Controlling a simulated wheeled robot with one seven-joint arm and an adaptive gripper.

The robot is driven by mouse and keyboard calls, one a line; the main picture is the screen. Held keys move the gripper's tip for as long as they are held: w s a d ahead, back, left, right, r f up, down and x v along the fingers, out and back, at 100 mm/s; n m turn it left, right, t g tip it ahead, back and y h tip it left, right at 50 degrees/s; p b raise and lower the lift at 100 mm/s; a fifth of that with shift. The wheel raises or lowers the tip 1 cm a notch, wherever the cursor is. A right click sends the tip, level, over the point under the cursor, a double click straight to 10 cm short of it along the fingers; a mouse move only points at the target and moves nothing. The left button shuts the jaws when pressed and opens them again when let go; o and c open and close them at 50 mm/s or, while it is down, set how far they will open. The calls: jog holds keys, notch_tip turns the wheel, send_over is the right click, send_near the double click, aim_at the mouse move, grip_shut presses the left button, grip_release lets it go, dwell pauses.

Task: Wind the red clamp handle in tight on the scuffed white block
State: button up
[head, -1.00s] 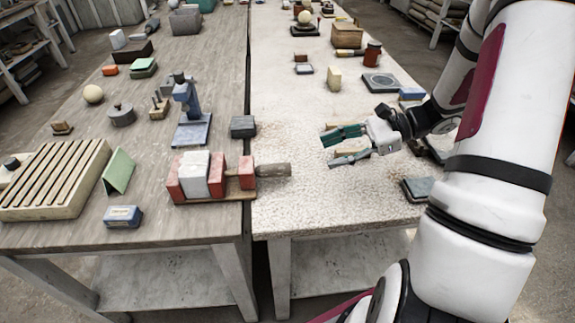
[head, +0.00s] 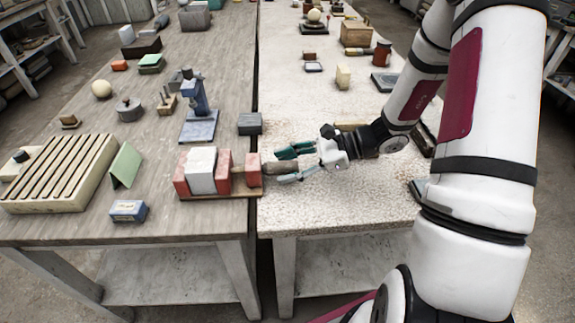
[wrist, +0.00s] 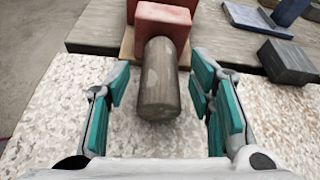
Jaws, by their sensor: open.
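The clamp (head: 223,179) stands at the right edge of the wooden table, with red jaws on a wooden base. The scuffed white block (head: 202,169) sits upright between its red jaws; I cannot tell how tightly. A red end piece (head: 253,161) stands to the right, and a dark wooden, not red, handle (head: 271,168) sticks out of it over the pale table. My gripper (head: 284,166) is open around the handle's end. In the wrist view the handle (wrist: 160,85) lies between the teal finger pads, with visible gaps on both sides. The red end piece (wrist: 162,22) is beyond the fingertips.
A dark grey block (head: 250,124) and a blue stand (head: 199,128) are behind the clamp. A green wedge (head: 126,166), a blue box (head: 128,211) and a slatted tray (head: 60,172) lie to its left.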

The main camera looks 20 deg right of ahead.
jog(key=shift+a, duration=0.1)
jog(key=c, duration=1.2)
grip_shut()
jog(key=shift+m+g+y+p, duration=0.3)
jog(key=shift+m+g+p, duration=0.3)
jog(key=shift+m+p, duration=0.2)
jog(key=shift+w+f+m+g+y, duration=0.15)
jog(key=shift+m+g, duration=0.25)
jog(key=shift+m, duration=0.2)
jog(key=shift+w+r+m+g+y, duration=0.15)
jog(key=shift+m+g, duration=0.25)
jog(key=shift+m, duration=0.2)
jog(key=shift+o, duration=0.2)
grip_release()
jog(key=m, duration=0.1)
jog(key=m+g+y, duration=0.1)
jog(key=shift+f+m, duration=0.2)
jog(key=shift+m, duration=0.1)
jog(key=shift+m+g+y+b, duration=0.5)
jog(key=shift+m+g, duration=0.3)
jog(key=shift+m, duration=0.5)
grip_shut()
